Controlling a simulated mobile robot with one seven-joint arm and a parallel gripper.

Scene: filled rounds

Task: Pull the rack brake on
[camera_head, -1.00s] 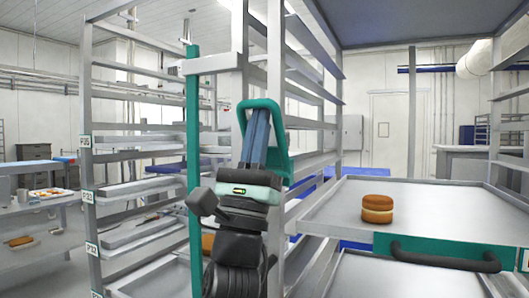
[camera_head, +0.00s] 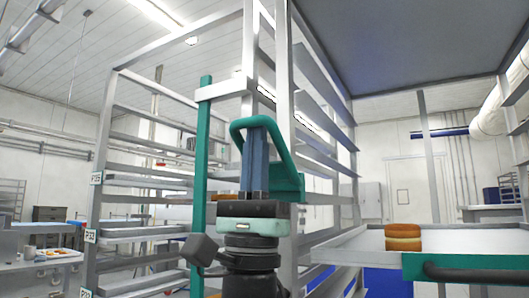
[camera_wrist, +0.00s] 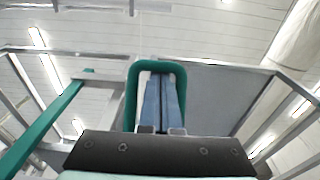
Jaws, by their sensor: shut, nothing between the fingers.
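A teal loop handle (camera_head: 284,155) shows just behind and around my gripper in the head view. It also arches over the fingers in the wrist view (camera_wrist: 158,64). My gripper (camera_head: 262,120) points up with its two blue fingers pressed together and empty. In the wrist view the fingertips (camera_wrist: 162,76) lie inside the loop's outline, close under its top bar. I cannot tell whether they touch it. A teal upright bar (camera_head: 202,170) with a pale cross-piece at its top stands left of my gripper. Which part is the brake is not clear. The loop's lower part is hidden behind my gripper.
Metal rack posts (camera_head: 282,130) and shelves stand close behind and right of my gripper. Another rack (camera_head: 97,215) stands left. A grey panel hangs overhead.

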